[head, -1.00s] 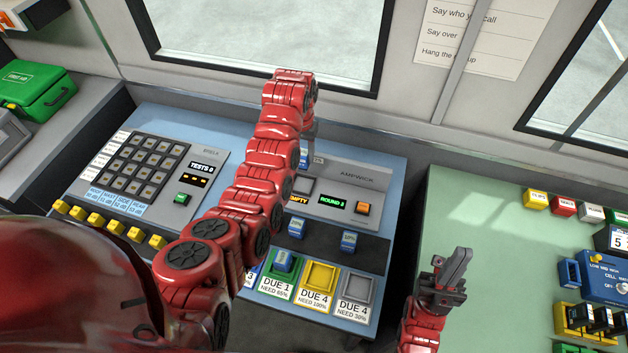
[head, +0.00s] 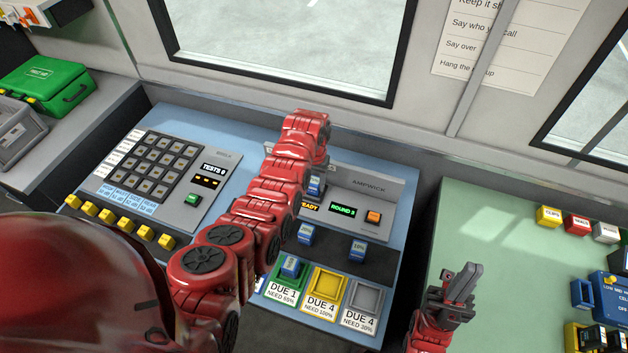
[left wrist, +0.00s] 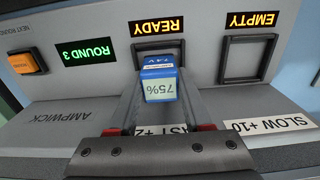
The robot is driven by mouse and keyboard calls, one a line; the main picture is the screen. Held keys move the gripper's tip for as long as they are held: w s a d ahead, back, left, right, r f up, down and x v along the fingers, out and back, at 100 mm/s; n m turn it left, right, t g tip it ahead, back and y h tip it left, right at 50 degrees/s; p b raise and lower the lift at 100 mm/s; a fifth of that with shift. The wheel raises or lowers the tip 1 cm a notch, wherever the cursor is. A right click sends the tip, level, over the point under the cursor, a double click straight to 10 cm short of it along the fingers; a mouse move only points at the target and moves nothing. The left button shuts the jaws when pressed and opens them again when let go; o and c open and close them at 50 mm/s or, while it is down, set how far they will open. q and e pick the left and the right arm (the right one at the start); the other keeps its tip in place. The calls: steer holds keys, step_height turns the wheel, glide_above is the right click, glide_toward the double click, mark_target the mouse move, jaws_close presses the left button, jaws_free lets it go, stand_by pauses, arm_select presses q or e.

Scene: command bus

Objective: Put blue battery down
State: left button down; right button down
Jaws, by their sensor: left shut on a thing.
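The blue battery (left wrist: 158,82), labelled 75%, is between the fingers of my left gripper (left wrist: 161,90), which is shut on it. It is at the charger bay (left wrist: 158,45) under the lit READY display. Its far end is at the bay opening; I cannot tell how deep it sits. In the head view the battery (head: 316,186) shows just beside my left arm, which hides most of the gripper.
The second bay (left wrist: 245,60) reads EMPTY. Other blue batteries stand on the dark strip (head: 305,234) (head: 357,250) and in the green tray (head: 291,266). Yellow (head: 325,281) and grey (head: 366,297) trays look empty. A keypad panel (head: 160,165) is at left.

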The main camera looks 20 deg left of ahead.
arm_select(q)
steer(key=shift+f, duration=0.15)
steer(key=shift+c, duration=1.6)
jaws_free()
